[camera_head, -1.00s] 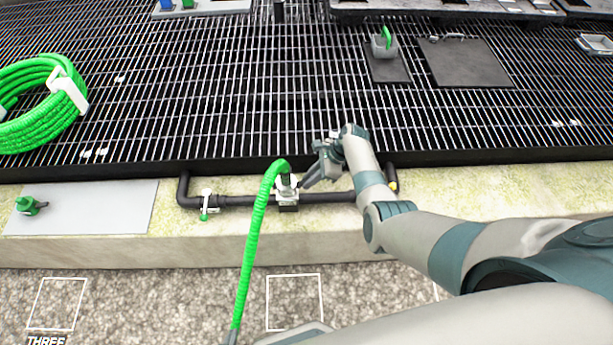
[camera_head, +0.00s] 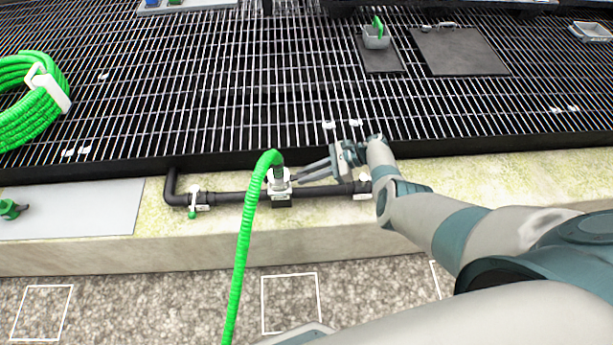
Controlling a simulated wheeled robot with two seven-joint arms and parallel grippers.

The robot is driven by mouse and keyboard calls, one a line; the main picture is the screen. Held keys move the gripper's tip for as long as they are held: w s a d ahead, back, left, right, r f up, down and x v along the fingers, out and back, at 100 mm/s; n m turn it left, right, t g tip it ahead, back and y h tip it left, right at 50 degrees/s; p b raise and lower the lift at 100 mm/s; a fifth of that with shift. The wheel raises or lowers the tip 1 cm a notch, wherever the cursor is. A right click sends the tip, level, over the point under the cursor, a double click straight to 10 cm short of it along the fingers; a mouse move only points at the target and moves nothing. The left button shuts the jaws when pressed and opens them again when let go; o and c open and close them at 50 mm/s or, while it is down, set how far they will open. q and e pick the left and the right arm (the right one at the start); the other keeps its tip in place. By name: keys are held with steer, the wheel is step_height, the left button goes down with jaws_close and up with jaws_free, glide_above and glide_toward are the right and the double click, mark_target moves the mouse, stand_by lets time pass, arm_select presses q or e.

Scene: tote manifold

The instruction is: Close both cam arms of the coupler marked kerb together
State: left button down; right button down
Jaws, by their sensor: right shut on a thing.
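The coupler (camera_head: 279,188) is a small whitish and dark fitting on the black pipe along the kerb. A green ribbed hose (camera_head: 243,240) rises to its top and curves down toward the front. Its cam arms are too small to tell apart, and no marking is readable. My right gripper (camera_head: 297,179) reaches in from the right, its two long grey fingers level and close together. Their tips are at the coupler's right side, shut on a cam arm there, which they mostly hide. My left gripper is not in view.
The black pipe (camera_head: 325,192) has a white-and-green valve (camera_head: 197,200) at left and a white bracket on the right. A grey plate (camera_head: 70,212) lies on the kerb at left. A coiled green hose (camera_head: 30,115) lies on the grating (camera_head: 230,100).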

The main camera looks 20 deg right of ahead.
stand_by(0.3)
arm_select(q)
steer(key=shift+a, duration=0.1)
arm_select(e)
steer(key=c, duration=1.7)
jaws_free()
